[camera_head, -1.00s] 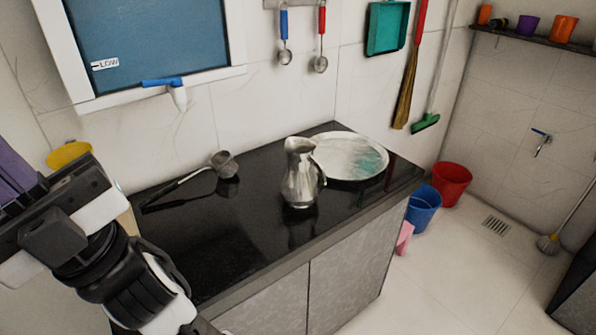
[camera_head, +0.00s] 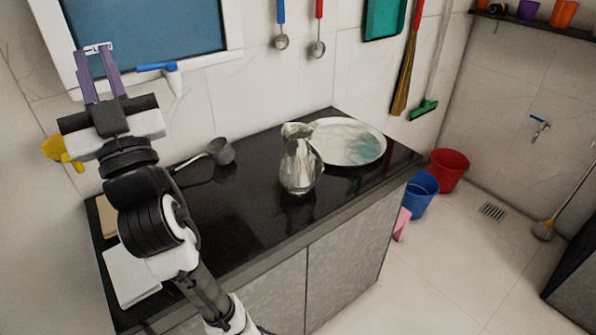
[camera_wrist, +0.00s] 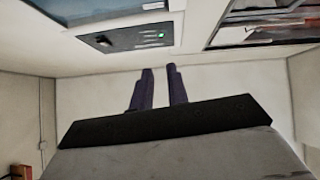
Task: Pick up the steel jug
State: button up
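The steel jug (camera_head: 300,165) stands upright on the black counter (camera_head: 235,215), in front of the round plate. Its handle is on its right side. My gripper (camera_head: 93,58) is raised at the left, well apart from the jug, with its purple fingers pointing up in front of the blue window. In the wrist view, my gripper (camera_wrist: 158,72) shows two purple fingers with a gap between them and nothing in it. The jug is not in the wrist view.
A round plate (camera_head: 352,140) lies behind the jug to the right. A ladle (camera_head: 218,152) lies to its left. A white board (camera_head: 128,275) lies at the counter's left end. Blue (camera_head: 420,195) and red (camera_head: 450,170) buckets stand on the floor.

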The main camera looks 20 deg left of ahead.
jog(key=w+d+f+m+t+h, duration=0.1)
jog(key=w+f+m+h, duration=0.25)
jog(key=w+h, duration=0.2)
jog(key=w+d+f+m+t+h, duration=0.1)
jog(key=w+f+m+t+h, duration=0.1)
jog(key=w+m+h, duration=0.3)
jog(key=m+g+h, duration=1.2)
jog(key=m+h, duration=0.2)
jog(key=h, duration=0.1)
send_near(314, 175)
jog(key=shift+y, duration=0.25)
jog(key=x, duration=0.5)
jog(key=shift+w+d+f, duration=0.1)
jog(key=shift+w+d, duration=0.05)
jog(key=shift+d, duration=0.1)
jog(key=shift+p+x, duration=0.9)
jog(key=shift+x, duration=1.75)
grip_shut()
